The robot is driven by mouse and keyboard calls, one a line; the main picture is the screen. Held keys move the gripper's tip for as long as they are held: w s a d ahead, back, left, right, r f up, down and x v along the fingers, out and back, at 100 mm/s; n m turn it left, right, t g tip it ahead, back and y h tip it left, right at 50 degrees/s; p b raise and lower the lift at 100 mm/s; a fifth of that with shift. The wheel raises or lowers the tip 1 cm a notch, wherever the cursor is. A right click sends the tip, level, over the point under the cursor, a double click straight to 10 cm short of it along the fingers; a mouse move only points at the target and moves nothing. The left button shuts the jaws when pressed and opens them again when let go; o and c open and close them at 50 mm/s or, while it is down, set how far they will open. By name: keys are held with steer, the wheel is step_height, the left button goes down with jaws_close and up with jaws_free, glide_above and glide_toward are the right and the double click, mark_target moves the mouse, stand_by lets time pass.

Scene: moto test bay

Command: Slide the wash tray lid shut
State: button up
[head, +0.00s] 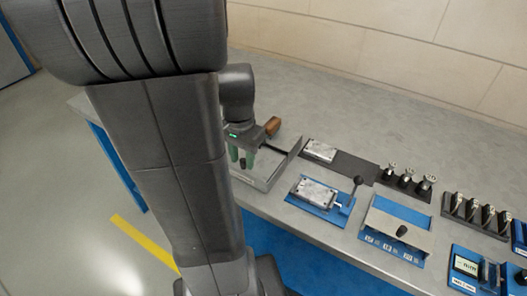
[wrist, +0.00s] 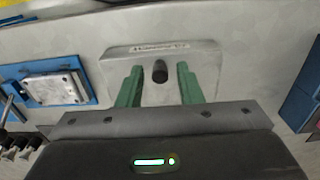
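The wash tray (head: 262,184) appears to be the shallow grey tray at the bench's left part in the head view, partly hidden by my arm. Its lid (wrist: 125,62) is a pale grey plate with a line of lettering along one edge, seen in the wrist view. A short dark knob (wrist: 160,72) stands on the lid. My gripper (wrist: 159,80) is open, its two green fingers on either side of the knob with a gap on each side. In the head view my gripper (head: 242,160) is low over the tray. How far the lid is open is hidden.
A blue fixture (head: 315,207) with a metal casting and an upright lever stands right of the tray. Another metal casting (head: 320,150) lies behind it on a dark mat. A brown block (head: 272,126) is beside my wrist.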

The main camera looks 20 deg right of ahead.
steer(key=shift+r+p, duration=3.15)
steer(key=shift+r, duration=0.4)
steer(key=shift+f, duration=0.1)
steer(key=shift+f, duration=0.1)
step_height(320, 180, down, 7)
steer(key=b, duration=0.6)
steer(key=shift+b, duration=0.3)
steer(key=shift+w+d+f, duration=0.1)
steer(key=shift+w+d+r, duration=0.2)
steer(key=shift+w+d, duration=0.2)
steer(key=shift+d, duration=0.05)
steer(key=shift+a, duration=0.1)
